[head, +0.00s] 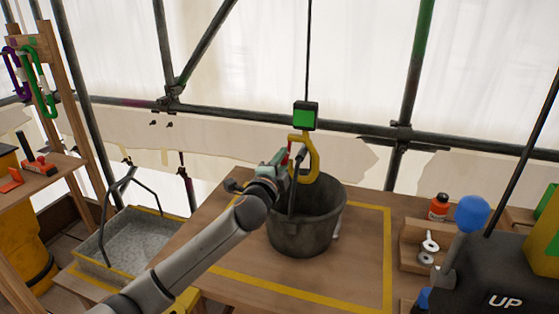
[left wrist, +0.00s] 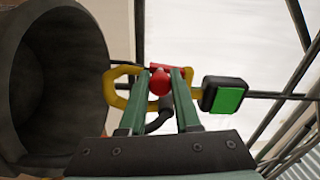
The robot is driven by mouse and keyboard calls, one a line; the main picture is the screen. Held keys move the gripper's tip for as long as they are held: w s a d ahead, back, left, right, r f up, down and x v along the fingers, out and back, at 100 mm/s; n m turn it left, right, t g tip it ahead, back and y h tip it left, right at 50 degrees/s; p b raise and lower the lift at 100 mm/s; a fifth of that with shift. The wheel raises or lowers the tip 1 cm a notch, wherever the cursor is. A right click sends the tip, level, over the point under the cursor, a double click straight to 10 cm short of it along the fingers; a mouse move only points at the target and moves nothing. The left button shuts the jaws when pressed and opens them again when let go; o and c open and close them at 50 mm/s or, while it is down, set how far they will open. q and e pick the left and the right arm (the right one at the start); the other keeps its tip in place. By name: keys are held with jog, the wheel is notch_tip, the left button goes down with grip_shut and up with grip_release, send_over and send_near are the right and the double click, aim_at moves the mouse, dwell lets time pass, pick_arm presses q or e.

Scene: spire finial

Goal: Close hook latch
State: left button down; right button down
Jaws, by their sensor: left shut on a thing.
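A yellow hook (head: 313,160) hangs from a cable under a black block with a green face (head: 306,115), over the dark bucket (head: 300,234). The hook (left wrist: 111,88) also shows in the left wrist view, with a red latch (left wrist: 160,82) that ends in a round knob. My left gripper (head: 288,160) is at the left side of the hook. In the left wrist view its green fingers (left wrist: 164,78) are shut on the red latch. The bucket's dark handle (head: 293,192) rises to the hook; my gripper partly hides where they meet. My right gripper is out of view.
The bucket stands inside a yellow outline (head: 388,262) on the wooden table. A grey tray (head: 150,245) is at left, scaffold poles behind.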

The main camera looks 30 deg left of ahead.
pick_arm(q)
jog(key=shift+d+n, duration=0.2)
jog(key=shift+n, duration=0.4)
jog(key=c, duration=0.6)
grip_release()
jog(key=v, duration=1.2)
jog(key=shift+s+b, duration=0.25)
jog(key=shift+b, duration=0.15)
jog(key=shift+f, duration=0.15)
